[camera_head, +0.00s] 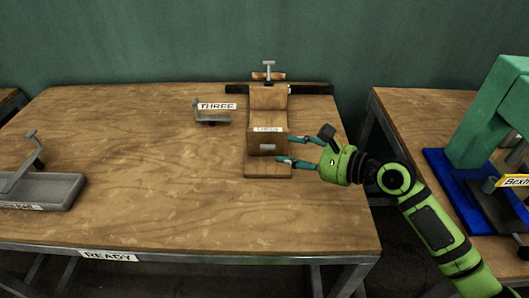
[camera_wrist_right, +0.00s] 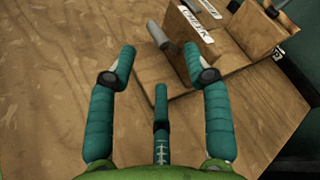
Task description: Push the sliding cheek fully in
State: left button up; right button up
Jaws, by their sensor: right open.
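A wooden press (camera_head: 268,101) stands at the back right of the table, with a metal screw on top. A grey cylindrical handle (camera_head: 267,148) sticks out of the block's front; the handle also shows in the right wrist view (camera_wrist_right: 161,36). My right gripper (camera_head: 281,149) is open and empty, coming from the right at the block's front. In the right wrist view its fingertips (camera_wrist_right: 157,52) are spread with the handle just ahead between them. Contact cannot be told. My left gripper is not in view.
A grey bracket labelled THREE (camera_head: 213,118) stands left of the press. A grey lever device (camera_head: 45,190) sits at the table's left. A green and blue press (camera_head: 490,120) is on the right-hand table (camera_head: 420,110). The table's middle (camera_head: 150,150) is clear.

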aim_at(272, 149)
jog(key=x, duration=0.6)
jog(key=shift+a+r, duration=0.1)
jog(key=shift+a, duration=0.05)
grip_shut()
